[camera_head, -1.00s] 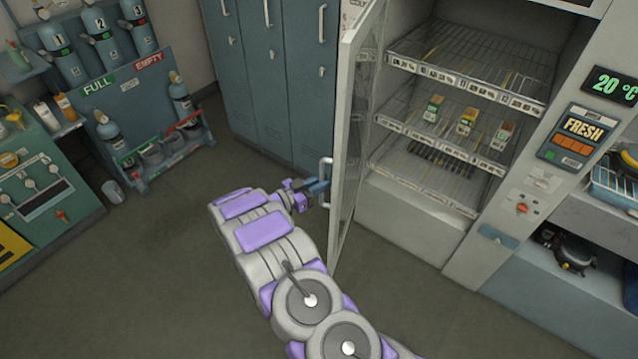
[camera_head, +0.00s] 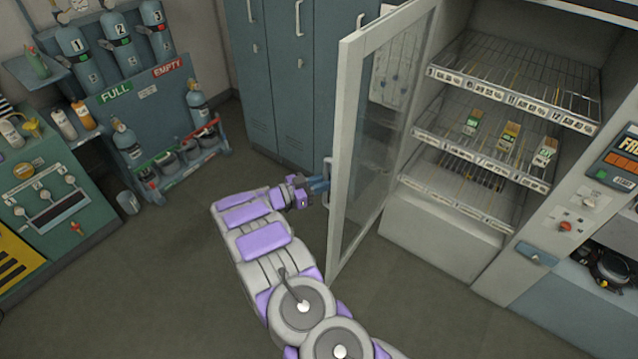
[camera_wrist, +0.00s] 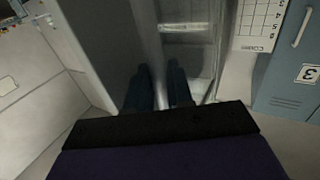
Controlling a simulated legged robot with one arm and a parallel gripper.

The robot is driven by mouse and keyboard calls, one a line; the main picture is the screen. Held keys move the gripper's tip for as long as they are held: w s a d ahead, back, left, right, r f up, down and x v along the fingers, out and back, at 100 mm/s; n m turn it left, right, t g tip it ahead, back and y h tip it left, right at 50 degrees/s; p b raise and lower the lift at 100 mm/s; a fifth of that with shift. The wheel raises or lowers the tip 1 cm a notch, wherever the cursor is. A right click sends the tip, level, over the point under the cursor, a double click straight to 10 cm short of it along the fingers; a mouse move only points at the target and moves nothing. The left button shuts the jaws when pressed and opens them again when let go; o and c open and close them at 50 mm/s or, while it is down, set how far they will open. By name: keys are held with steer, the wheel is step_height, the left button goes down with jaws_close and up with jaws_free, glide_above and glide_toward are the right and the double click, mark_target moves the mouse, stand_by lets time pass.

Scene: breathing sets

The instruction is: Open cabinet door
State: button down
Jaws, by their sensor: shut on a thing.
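The cabinet door (camera_head: 372,150) is a glass panel in a white frame. It stands swung open, away from the cabinet's lit shelves (camera_head: 490,135). Its white handle (camera_head: 327,182) is on the outer face near the free edge. My gripper (camera_head: 318,187) is shut on the handle, with its dark blue fingers at the bar. In the wrist view the two fingers (camera_wrist: 158,92) point at the door's glass and frame. The exact contact between the fingers and the handle is hard to see there.
Blue-grey lockers (camera_head: 290,90) stand behind the door. A rack of gas cylinders (camera_head: 165,130) and a green console (camera_head: 50,205) are at the left. A control panel (camera_head: 622,165) is right of the shelves. The floor (camera_head: 185,300) at the left front is clear.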

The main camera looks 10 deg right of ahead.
steer(key=shift+d, duration=0.25)
steer(key=c, duration=1.5)
jaws_free()
steer(key=o, duration=0.3)
steer(key=shift+w+d+f, duration=0.15)
steer(key=shift+w+d, duration=0.15)
steer(key=v, duration=1.8)
steer(key=shift+p, duration=0.4)
steer(key=shift+d, duration=0.1)
